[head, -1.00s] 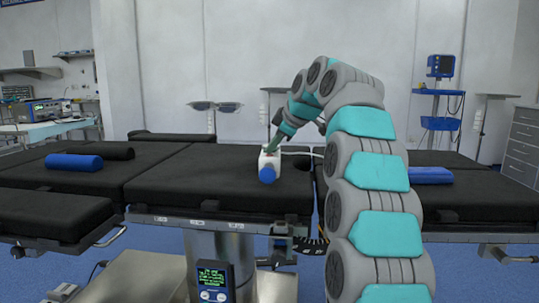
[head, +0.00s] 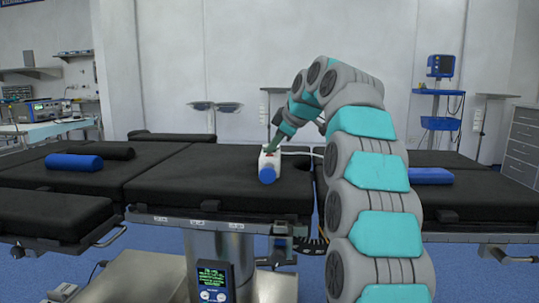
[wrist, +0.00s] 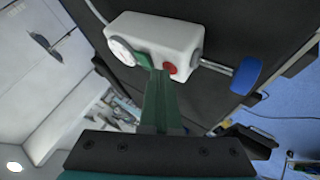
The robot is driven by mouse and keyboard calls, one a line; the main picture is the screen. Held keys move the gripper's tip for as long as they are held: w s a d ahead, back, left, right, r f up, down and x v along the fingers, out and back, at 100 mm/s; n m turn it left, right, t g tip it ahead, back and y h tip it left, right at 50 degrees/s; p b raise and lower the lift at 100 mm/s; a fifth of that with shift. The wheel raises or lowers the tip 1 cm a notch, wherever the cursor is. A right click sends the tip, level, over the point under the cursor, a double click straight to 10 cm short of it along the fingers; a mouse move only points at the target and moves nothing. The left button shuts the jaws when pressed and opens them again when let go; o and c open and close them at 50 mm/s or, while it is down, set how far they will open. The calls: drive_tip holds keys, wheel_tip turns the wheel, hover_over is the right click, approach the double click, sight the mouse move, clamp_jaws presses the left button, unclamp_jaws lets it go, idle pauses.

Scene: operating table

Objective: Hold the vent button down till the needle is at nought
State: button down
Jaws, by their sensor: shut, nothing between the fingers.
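A white box (head: 270,162) with a blue handle end (head: 267,176) stands on the black table top; it also shows in the wrist view (wrist: 150,33). In the wrist view it carries a round white gauge (wrist: 121,50), a red button (wrist: 170,69) and a rod with a blue grip (wrist: 246,75). My gripper (wrist: 148,62) is shut and empty. Its green fingertips lie at the box's face between gauge and red button, covering the gauge's edge. I cannot tell whether they touch or press anything. The needle is too small to read.
The black operating table (head: 160,190) is clear around the box. A blue roll (head: 74,162) lies on the left section, another (head: 430,175) on the right beyond my arm. A white hose (head: 298,152) runs from behind the box. A blue equipment stand (head: 440,95) stands at the back.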

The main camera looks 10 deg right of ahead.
sight(273, 157)
drive_tip(key=shift+r, duration=0.1)
idle(0.5)
drive_tip(key=shift+r+p, duration=0.65)
drive_tip(key=shift+r, duration=0.1)
wheel_tip(273, 157, up, 5)
drive_tip(key=p, duration=0.4)
